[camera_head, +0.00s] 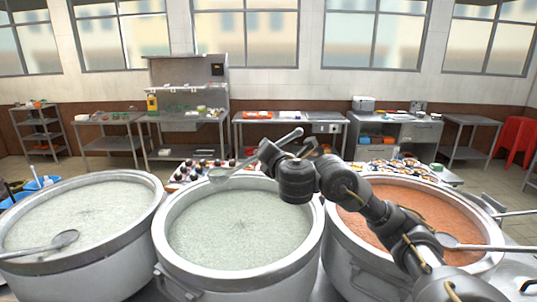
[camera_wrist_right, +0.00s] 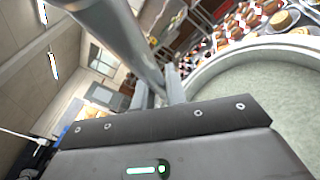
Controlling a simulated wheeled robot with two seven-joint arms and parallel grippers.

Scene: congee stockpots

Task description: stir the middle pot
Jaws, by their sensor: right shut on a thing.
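The middle pot (camera_head: 240,272) is a large grey metal stockpot filled with pale, whitish congee (camera_head: 238,228). My right arm reaches in from the right across the right pot. My right gripper (camera_head: 267,151) is shut on the handle of a metal ladle (camera_head: 240,166), near the far side of the middle pot. The ladle's bowl hangs at the pot's far rim; I cannot tell whether it touches. In the wrist view the ladle (camera_wrist_right: 115,35) crosses between the fingers (camera_wrist_right: 158,88), with the pot's rim (camera_wrist_right: 222,62) to the right. My left gripper is not in view.
The left pot (camera_head: 90,262) holds pale congee, with a ladle (camera_head: 62,240) across its rim. The right pot (camera_head: 345,255) holds orange congee, with another ladle (camera_head: 470,246) at its right. Small dishes (camera_head: 405,170) stand behind the pots. Steel tables line the back wall.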

